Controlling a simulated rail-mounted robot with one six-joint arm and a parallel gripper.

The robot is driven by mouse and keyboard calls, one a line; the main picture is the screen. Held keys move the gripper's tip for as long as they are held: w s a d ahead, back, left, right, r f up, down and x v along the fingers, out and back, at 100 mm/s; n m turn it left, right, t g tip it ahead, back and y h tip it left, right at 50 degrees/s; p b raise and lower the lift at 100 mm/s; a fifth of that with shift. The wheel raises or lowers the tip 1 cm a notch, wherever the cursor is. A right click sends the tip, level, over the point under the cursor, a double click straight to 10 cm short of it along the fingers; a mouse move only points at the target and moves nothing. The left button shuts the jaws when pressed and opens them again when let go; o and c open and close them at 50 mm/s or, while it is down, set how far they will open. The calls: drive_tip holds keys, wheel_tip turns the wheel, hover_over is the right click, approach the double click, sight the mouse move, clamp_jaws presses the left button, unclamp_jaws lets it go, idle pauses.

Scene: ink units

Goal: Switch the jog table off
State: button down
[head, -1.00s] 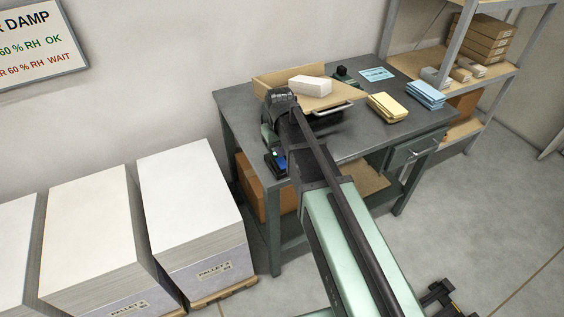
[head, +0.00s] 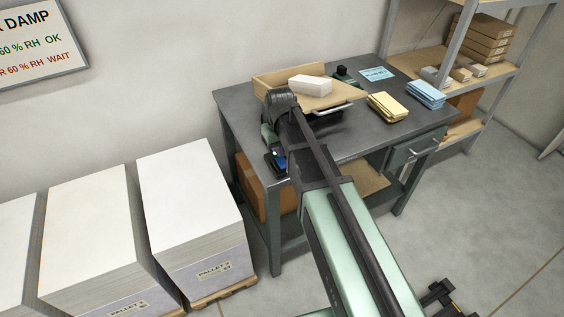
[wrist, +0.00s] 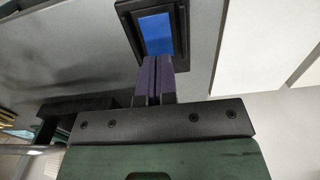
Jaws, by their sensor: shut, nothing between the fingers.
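The jog table (head: 265,86) is a wooden tray with a low back wall on the grey bench, with a white paper block (head: 311,84) on it. A small black-framed switch with a blue face (wrist: 157,33) shows at the top of the wrist view; in the head view the black and blue unit (head: 275,163) sits at the bench's front left corner. My gripper (wrist: 155,62) is shut and empty, its fingertips at the near edge of the blue face in the wrist view. I cannot tell whether they touch. In the head view my arm hides the fingers.
The grey bench (head: 362,142) also holds yellow pads (head: 386,107), blue pads (head: 426,94) and a blue card (head: 377,74). Paper pallets (head: 190,190) stand at left. A shelf rack (head: 470,65) stands at right. Open floor lies in front.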

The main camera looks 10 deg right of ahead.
drive_tip(key=shift+f+b, duration=1.05)
drive_tip(key=shift+f, duration=0.05)
idle(0.3)
wheel_tip(320, 180, up, 7)
drive_tip(key=p, duration=0.7)
drive_tip(key=shift+r, duration=0.15)
drive_tip(key=s+m, duration=0.2)
drive_tip(key=s, duration=1.4)
drive_tip(key=shift+s+d, duration=0.25)
drive_tip(key=shift+d, duration=0.05)
